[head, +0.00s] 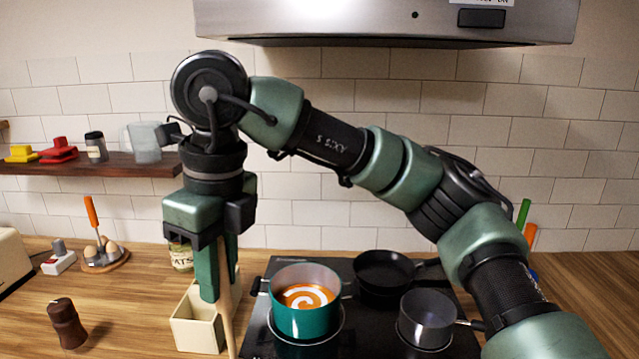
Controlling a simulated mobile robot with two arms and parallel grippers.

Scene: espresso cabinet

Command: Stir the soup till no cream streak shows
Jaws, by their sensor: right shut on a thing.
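The teal pot (290,322) stands on the black hob. The orange soup (295,291) in it shows a clear white cream swirl (308,297). My right gripper (221,282) points down to the left of the pot, apart from it. It is shut on a light wooden stick, likely a spoon handle (229,325). The stick hangs down in front of the beige container, and its lower end is cut off by the frame edge. My left gripper is not in view.
A beige open container (192,335) stands just left of the hob (378,345). A black pan (382,270) and a grey saucepan (427,330) are right of the pot. A pepper mill (66,325) stands at left. The range hood (390,20) hangs above.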

